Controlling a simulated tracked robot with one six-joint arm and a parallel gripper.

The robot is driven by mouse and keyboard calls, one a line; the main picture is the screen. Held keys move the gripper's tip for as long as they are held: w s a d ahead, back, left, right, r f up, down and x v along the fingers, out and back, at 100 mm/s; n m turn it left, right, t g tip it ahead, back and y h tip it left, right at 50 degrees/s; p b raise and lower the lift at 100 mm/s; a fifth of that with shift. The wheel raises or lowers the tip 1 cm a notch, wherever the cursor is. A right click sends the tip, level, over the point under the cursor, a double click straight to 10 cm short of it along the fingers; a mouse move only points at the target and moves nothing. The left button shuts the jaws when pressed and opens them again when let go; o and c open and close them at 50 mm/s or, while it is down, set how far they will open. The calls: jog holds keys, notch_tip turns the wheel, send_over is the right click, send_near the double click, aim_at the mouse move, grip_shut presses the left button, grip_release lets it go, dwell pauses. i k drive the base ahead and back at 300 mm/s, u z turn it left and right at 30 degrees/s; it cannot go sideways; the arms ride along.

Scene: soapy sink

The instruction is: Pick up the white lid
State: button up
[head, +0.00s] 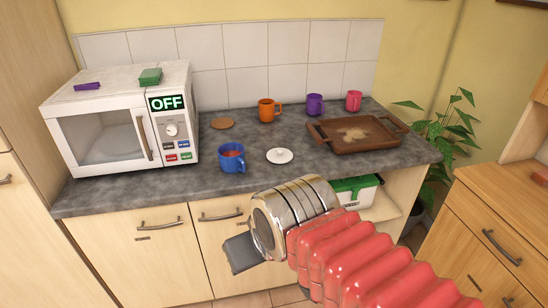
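The white lid (280,157) is a small round disc with a raised knob. It lies flat on the dark grey counter (200,180), near the front edge and right of a blue mug (232,158). My gripper (241,254) is in front of the counter, below and left of the lid and apart from it. It shows as a dark grey finger end beyond a chrome wrist. The wrist hides part of the gripper, so the space between the fingers cannot be seen.
A white microwave (100,135) stands at the left. Orange (267,110), purple (314,104) and pink (353,101) mugs stand at the back. A brown tray (375,145) lies right of the lid, a cork coaster (222,123) behind left. The counter around the lid is clear.

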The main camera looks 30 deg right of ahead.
aim_at(276, 155)
jog(key=z, duration=0.05)
jog(key=i, duration=1)
jog(key=u, duration=0.05)
